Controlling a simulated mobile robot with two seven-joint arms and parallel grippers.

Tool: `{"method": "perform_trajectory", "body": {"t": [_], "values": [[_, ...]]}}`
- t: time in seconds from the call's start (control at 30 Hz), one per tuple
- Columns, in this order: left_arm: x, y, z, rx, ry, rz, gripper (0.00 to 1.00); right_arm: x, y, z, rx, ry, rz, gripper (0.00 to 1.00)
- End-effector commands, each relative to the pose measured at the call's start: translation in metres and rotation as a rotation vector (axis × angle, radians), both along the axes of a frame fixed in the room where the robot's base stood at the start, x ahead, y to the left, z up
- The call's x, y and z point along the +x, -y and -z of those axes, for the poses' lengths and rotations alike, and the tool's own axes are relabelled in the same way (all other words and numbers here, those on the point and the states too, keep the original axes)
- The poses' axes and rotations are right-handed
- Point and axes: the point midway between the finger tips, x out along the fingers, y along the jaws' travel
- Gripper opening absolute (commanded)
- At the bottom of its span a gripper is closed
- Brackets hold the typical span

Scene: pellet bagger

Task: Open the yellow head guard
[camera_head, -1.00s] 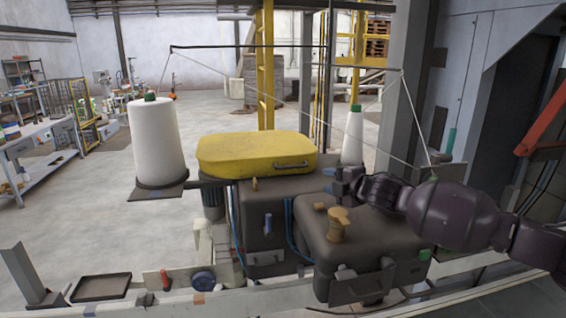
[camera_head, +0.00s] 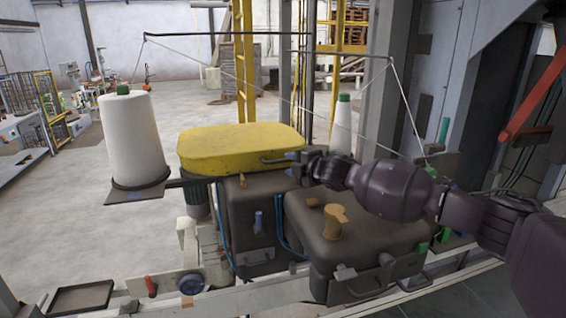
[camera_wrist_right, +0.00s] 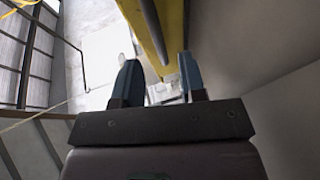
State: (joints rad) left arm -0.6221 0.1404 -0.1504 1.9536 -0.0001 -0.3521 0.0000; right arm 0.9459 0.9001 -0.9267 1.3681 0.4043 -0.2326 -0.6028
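The yellow head guard (camera_head: 240,146) sits on top of the dark sewing-head machine, with its lid lying flat and closed. A dark bar handle (camera_head: 276,161) is on its front right side. My right gripper (camera_head: 294,161) is right at the handle's right end. In the right wrist view, the two blue fingers of the right gripper (camera_wrist_right: 160,78) stand apart. The handle bar (camera_wrist_right: 154,32) and the yellow guard (camera_wrist_right: 172,25) reach toward the gap between them. I cannot tell whether the fingers touch the bar. My left gripper is not in view.
A large white thread cone (camera_head: 133,140) stands on a plate at left, and a smaller cone (camera_head: 342,125) stands behind my right gripper. Thin threads cross above the guard. A dark machine housing (camera_head: 355,240) with an orange knob (camera_head: 335,222) lies below my right arm.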

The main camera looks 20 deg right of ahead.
Motion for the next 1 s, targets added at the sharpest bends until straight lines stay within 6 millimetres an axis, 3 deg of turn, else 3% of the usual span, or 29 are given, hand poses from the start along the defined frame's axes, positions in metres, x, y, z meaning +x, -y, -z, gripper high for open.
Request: {"method": "perform_trajectory", "body": {"t": [0.4,0.83,1.0], "values": [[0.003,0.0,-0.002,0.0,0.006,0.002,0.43,0.036,-0.015,0.008,-0.001,-0.001,0.001,0.38],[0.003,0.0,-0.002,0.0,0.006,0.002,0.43,0.041,-0.017,0.009,0.0,0.0,0.0,0.38],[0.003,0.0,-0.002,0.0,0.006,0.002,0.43,0.041,-0.017,0.009,0.0,0.0,0.0,0.13]]}}
